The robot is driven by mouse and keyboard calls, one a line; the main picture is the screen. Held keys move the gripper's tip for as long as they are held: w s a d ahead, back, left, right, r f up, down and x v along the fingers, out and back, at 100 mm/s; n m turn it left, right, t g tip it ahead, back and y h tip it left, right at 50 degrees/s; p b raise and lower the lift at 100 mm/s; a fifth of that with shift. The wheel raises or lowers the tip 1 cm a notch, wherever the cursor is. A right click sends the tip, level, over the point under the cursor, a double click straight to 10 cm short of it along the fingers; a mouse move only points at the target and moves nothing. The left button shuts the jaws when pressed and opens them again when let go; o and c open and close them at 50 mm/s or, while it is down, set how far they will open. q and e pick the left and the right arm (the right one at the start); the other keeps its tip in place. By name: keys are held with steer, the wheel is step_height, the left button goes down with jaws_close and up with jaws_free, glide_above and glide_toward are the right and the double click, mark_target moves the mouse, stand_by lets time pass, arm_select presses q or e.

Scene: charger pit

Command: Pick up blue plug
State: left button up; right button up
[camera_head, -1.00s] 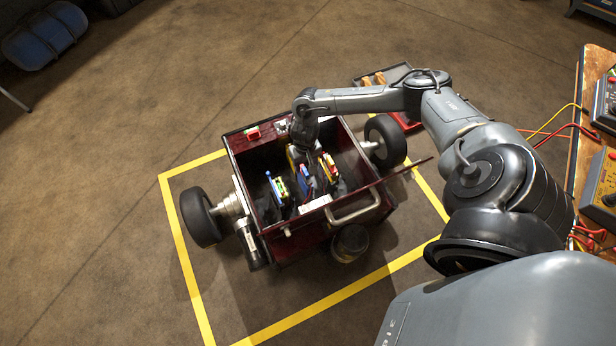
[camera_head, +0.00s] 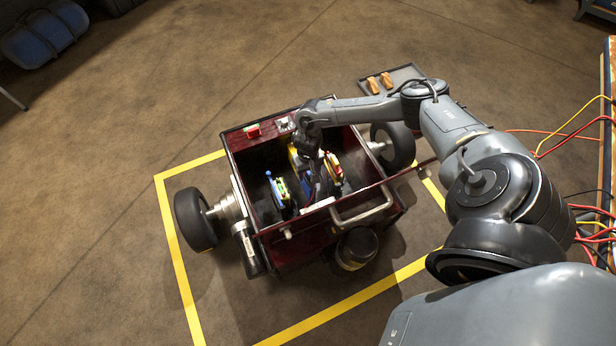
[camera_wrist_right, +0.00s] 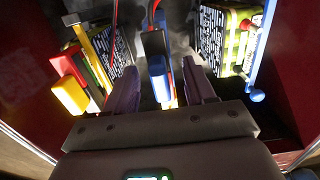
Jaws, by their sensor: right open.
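The blue plug (camera_wrist_right: 158,80) stands in the right wrist view between the two fingers of my right gripper (camera_wrist_right: 160,68). The fingers are open, one on each side of it, and I cannot tell that either touches it. In the head view my right gripper (camera_head: 314,168) reaches down into the dark red cart (camera_head: 294,236) and partly hides the plug. My left gripper is not in view.
In the right wrist view, a block with yellow and red parts (camera_wrist_right: 78,80) is at left and a yellow-green block with a blue bar (camera_wrist_right: 240,40) at right. The cart walls are close around. A tray (camera_head: 405,72) lies on the floor behind.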

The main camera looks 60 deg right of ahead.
steer(key=shift+a+f, duration=0.1)
steer(key=shift+f, duration=0.6)
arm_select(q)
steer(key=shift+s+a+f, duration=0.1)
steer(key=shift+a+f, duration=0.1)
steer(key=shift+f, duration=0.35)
arm_select(e)
steer(key=shift+r, duration=0.1)
steer(key=shift+c, duration=0.7)
jaws_close()
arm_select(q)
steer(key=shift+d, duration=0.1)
arm_select(e)
steer(key=shift+r+p, duration=0.35)
steer(key=shift+r, duration=0.15)
arm_select(q)
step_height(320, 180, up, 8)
steer(key=p, duration=0.7)
arm_select(e)
step_height(320, 180, up, 9)
